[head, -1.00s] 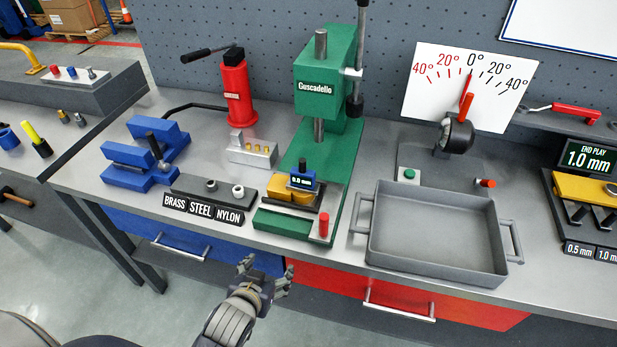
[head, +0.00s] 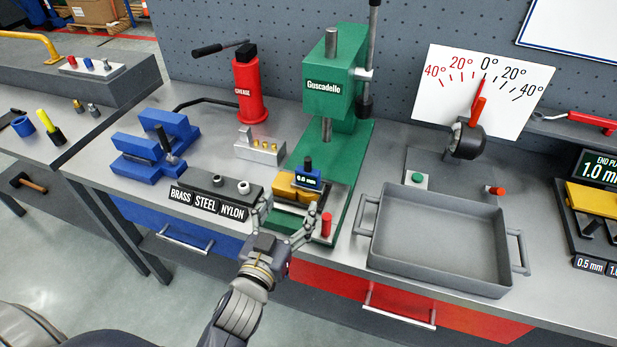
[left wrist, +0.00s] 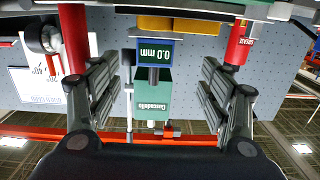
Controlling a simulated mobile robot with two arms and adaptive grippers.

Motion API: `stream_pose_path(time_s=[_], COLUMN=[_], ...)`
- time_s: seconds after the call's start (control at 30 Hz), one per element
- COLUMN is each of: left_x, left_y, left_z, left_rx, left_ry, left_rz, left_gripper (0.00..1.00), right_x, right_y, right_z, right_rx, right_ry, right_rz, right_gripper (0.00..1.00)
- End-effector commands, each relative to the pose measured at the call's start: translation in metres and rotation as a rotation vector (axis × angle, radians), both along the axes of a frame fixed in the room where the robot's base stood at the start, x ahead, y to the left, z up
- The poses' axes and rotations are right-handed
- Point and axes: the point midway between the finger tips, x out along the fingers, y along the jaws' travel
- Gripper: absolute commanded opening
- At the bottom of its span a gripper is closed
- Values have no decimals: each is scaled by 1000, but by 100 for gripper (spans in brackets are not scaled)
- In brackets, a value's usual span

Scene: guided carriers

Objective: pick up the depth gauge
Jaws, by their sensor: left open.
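The depth gauge (head: 307,179) is a small blue block with a dark top and a "0.0 mm" display. My right gripper is not in view.
The green press (head: 333,90) rises behind the gauge. A red peg (head: 326,225) stands close to its right. The labelled brass, steel and nylon rack (head: 207,202) is to the left. A grey tray (head: 437,275) lies to the right.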

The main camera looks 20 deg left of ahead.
Motion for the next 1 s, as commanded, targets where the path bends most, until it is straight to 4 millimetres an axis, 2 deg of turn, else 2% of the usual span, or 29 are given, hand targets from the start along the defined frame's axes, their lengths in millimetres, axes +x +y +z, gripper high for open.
stream_pose_path(time_s=[0.23,0.5,0.77,1.0], left_x=[10,45,61,93], left_y=[-7,-8,-9,-10], left_z=[9,10,9,10], left_rx=[-3,-2,-3,-2], left_ry=[-48,-48,-46,-46], left_rz=[-23,-23,-22,-22], left_gripper=[72,72,72,72], right_x=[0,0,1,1], right_y=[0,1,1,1], right_z=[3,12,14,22], right_rx=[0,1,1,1], right_ry=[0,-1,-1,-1], right_rz=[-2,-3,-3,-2], right_gripper=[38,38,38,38])
